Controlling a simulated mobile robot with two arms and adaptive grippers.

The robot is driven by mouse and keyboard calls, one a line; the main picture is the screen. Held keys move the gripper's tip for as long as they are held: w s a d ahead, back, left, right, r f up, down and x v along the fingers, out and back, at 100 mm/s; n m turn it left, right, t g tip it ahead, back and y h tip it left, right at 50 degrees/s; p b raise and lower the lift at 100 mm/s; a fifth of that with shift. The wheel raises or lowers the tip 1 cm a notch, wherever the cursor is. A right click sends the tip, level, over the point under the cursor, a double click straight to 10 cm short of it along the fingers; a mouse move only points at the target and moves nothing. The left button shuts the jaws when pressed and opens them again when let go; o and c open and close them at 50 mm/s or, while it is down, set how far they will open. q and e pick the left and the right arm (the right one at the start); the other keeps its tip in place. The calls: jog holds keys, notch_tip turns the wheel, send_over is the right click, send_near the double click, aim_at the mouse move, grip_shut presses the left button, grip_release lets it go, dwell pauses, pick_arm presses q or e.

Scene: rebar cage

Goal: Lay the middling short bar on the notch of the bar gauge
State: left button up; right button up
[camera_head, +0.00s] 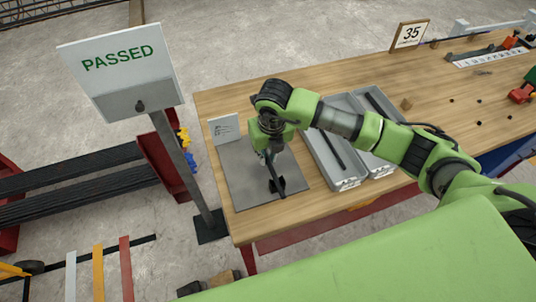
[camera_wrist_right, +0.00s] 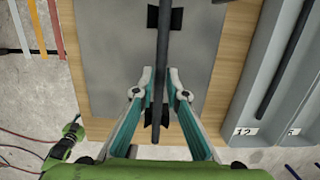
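A short dark bar (camera_wrist_right: 161,50) lies across two black notched blocks (camera_wrist_right: 157,112) on a grey plate (camera_wrist_right: 106,49). In the head view the near end of the bar (camera_head: 282,191) shows below my right gripper (camera_head: 268,157). In the right wrist view my right gripper (camera_wrist_right: 160,72) has one finger on each side of the bar. A narrow gap shows beside the bar, and the fingers look open. The bar's far end is cut off in the wrist view and hidden by the gripper in the head view. My left gripper is not in view.
Grey trays (camera_head: 318,163) holding dark bars stand to the right on the wooden table (camera_head: 225,98). A small sign (camera_head: 224,128) stands at the plate's back left. A PASSED sign (camera_head: 122,66) stands beside the table.

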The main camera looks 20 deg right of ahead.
aim_at(270, 165)
jog(key=shift+o, duration=0.9)
jog(key=shift+r, duration=0.15)
notch_tip(270, 165, up, 12)
jog(key=s+b, duration=0.1)
jog(key=b, duration=0.2)
jog(key=shift+s, duration=0.4)
